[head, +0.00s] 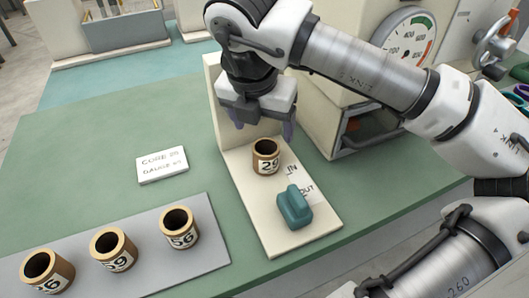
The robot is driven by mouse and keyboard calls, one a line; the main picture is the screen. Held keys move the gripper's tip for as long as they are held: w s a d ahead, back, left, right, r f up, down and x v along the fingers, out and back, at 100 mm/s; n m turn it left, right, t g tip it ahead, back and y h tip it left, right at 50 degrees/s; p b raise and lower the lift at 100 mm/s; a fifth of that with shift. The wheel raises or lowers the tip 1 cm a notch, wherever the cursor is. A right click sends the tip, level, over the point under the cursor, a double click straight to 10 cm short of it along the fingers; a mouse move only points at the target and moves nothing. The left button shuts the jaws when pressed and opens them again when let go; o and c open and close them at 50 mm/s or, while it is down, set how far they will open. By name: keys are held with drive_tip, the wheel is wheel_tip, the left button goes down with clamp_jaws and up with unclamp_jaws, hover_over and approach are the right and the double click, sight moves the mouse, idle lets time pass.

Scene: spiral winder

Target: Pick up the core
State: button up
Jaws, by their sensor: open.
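A brown cylindrical core (266,157) marked "29" stands upright on a cream board (298,239), by the word "IN". My gripper (262,128) is directly above and slightly behind this core, pointing down. Its two purple-grey fingers are spread apart, one on each side, with nothing seen between them. Whether the fingertips reach down beside the core is hard to tell. Three similar cores stand on a grey mat (212,256) at the lower left: a left one (48,272), a middle one (112,250) and a right one (179,228). The right one reads "56".
A teal block-like handle (294,207) sits on the cream board in front of the core, near "OUT". A white card (162,165) with writing about a core lies on the green table (85,150). A cream machine with a dial (405,42) stands behind right. The table's left is clear.

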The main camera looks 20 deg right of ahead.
sight(266, 152)
drive_tip(key=p+x, duration=0.1)
drive_tip(key=x, duration=0.8)
drive_tip(key=shift+a+f+p, duration=0.1)
drive_tip(key=shift+f+p, duration=0.2)
drive_tip(key=shift+f, duration=0.15)
drive_tip(key=c, duration=1)
drive_tip(key=shift+r+p, duration=3.7)
drive_tip(key=shift+r, duration=5.8)
drive_tip(key=shift+c, duration=0.2)
